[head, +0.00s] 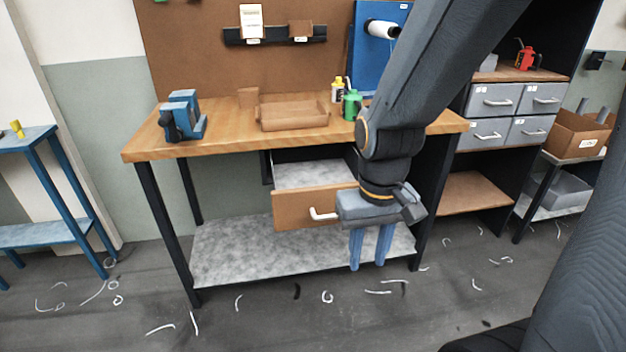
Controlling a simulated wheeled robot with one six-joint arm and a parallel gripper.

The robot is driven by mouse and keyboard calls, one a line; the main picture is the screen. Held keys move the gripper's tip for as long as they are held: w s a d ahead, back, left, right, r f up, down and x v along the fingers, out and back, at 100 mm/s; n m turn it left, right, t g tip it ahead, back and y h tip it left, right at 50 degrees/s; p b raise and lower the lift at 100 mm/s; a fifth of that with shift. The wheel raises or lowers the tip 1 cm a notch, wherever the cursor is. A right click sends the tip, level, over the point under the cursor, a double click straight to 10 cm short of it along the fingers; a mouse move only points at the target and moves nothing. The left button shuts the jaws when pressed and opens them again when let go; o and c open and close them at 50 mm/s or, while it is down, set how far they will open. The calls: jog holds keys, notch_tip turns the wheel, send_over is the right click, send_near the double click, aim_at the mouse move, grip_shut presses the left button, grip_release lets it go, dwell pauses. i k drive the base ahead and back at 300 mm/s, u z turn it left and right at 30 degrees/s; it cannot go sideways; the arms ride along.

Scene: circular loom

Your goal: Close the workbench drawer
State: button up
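The workbench (228,138) has a wooden top and dark legs. Its drawer (290,208) hangs under the top and is pulled out, with its grey inside showing. The drawer has a brown wooden front and a white handle (318,215). My gripper (370,266) points down in front of the right part of the drawer front and hides that part. Its two blue fingers are apart with nothing visible between them. The fingertips are lower than the handle in the picture. I cannot tell whether the gripper body touches the drawer front.
A blue vise (183,118), a brown tray (293,116) and a green bottle (352,105) stand on the bench top. A grey lower shelf (235,250) lies beneath the drawer. A grey drawer cabinet (492,101) stands at right. White scraps lie on the open floor in front.

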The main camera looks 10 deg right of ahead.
aim_at(306, 181)
jog(key=i, duration=0.9)
jog(key=z, duration=2)
jog(key=k, duration=0.65)
jog(key=u, duration=1.5)
